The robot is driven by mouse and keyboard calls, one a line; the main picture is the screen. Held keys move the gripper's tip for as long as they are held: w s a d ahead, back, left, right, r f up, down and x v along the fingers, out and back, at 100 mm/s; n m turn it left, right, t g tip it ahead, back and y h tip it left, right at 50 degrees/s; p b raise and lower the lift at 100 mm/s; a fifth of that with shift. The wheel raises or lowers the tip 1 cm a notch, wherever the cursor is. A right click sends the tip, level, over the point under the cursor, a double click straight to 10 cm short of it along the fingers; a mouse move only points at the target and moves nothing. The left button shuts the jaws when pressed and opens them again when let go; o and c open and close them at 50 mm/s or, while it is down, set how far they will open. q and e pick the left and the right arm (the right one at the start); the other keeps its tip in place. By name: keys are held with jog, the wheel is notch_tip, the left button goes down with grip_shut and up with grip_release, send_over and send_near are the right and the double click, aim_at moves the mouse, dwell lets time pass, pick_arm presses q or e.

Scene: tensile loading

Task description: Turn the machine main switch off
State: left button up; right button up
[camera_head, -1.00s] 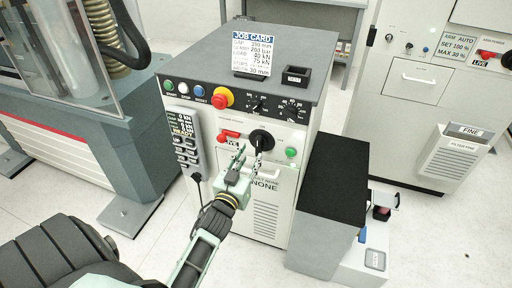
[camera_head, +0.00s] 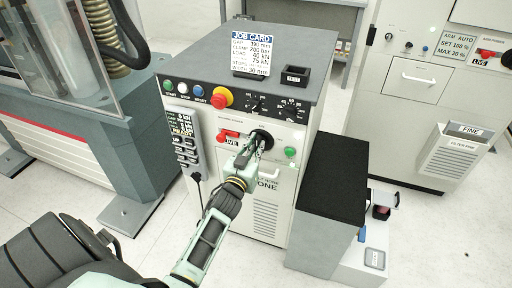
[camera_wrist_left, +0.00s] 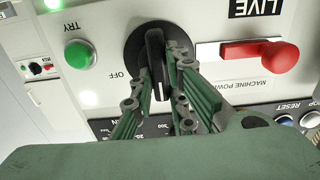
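The black rotary switch (camera_head: 262,137) is on the front of the grey machine cabinet. In the left wrist view, the switch (camera_wrist_left: 132,48) has a raised black handle (camera_wrist_left: 154,45) standing upright in the picture, with an OFF label to its left. My left gripper (camera_head: 254,147) is at the switch. In the left wrist view its fingers (camera_wrist_left: 158,72) lie on either side of the handle, very close to it. I cannot tell whether they press on it. The gripper hides part of the switch's rim. My right gripper is not in view.
Beside the switch are a red lever (camera_head: 229,134) with a LIVE label and a green TRY button (camera_wrist_left: 79,54). A red-and-yellow stop button (camera_head: 222,97) and small dials sit above. A black-topped box (camera_head: 333,180) stands to the right. A second cabinet (camera_head: 408,100) stands further right.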

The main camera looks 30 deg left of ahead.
pick_arm(q)
grip_shut()
jog(key=shift+m, duration=0.4)
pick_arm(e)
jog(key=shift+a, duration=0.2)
pick_arm(q)
jog(key=shift+d+m, duration=0.1)
jog(key=shift+m, duration=0.5)
jog(key=m+b, duration=0.1)
jog(key=m, duration=0.4)
jog(key=f+m, duration=0.1)
jog(key=m, duration=0.4)
jog(key=d+m+b, duration=0.1)
jog(key=m, duration=0.4)
jog(key=shift+w+f+m+b, duration=0.1)
jog(key=shift+f+m+b, duration=0.1)
jog(key=shift+m+b, duration=0.15)
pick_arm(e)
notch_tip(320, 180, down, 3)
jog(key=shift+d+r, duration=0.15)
pick_arm(q)
jog(key=shift+m, duration=0.35)
jog(key=o, duration=0.7)
grip_release()
jog(key=shift+c, duration=0.2)
